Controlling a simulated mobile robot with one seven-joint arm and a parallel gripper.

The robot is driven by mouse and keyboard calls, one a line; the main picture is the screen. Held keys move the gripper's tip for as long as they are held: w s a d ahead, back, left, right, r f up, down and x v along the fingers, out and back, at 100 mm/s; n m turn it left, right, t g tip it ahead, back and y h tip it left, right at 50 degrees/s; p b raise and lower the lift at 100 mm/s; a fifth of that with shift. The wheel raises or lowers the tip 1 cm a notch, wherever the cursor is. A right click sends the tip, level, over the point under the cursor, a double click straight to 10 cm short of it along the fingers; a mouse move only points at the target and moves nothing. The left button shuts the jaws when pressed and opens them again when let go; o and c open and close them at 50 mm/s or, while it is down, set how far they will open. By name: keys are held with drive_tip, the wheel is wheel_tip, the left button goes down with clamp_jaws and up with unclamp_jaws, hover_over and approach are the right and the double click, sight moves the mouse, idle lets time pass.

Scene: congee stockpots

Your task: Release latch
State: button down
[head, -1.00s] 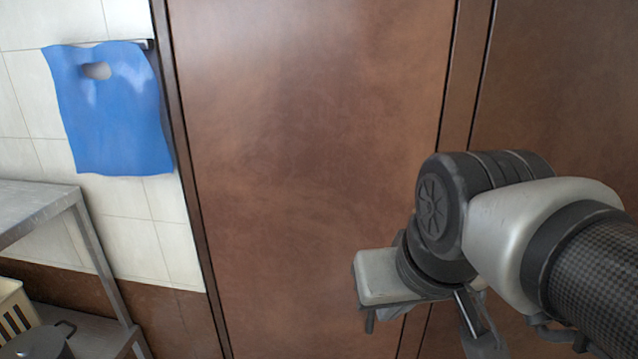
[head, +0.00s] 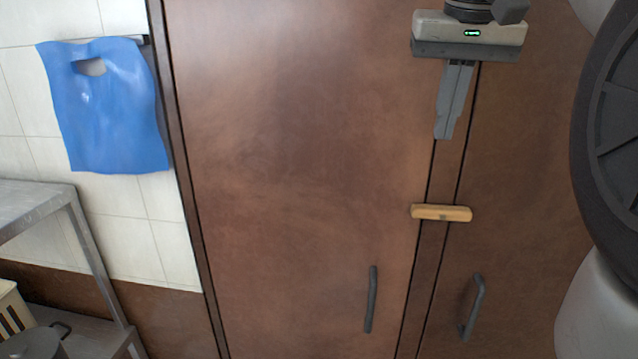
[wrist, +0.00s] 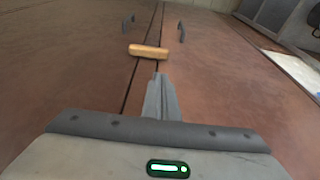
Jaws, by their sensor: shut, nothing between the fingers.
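The latch (head: 441,213) is a short tan wooden bar. It lies roughly level across the strip between two brown doors, overlapping the edge of each. In the wrist view the latch (wrist: 149,51) shows just beyond the fingertips. My gripper (head: 442,136) points down in front of the doors with its fingers together and empty. Its tips are above the latch in the head view, with a visible gap. In the wrist view my gripper (wrist: 159,77) also shows its fingers closed. Whether the fingers touch the door surface I cannot tell.
The left door (head: 300,180) has a dark handle (head: 371,300), and the right door (head: 530,170) has another handle (head: 474,305). A blue bag (head: 105,110) hangs on the tiled wall. A metal shelf (head: 35,210) holding a pot (head: 35,343) stands at the left.

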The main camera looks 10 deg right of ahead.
drive_tip(key=b, duration=0.1)
hover_over(425, 208)
drive_tip(key=f, duration=0.8)
drive_tip(key=s+f, duration=0.1)
drive_tip(key=f, duration=0.3)
drive_tip(key=shift+a, duration=0.15)
drive_tip(key=shift+f, duration=0.85)
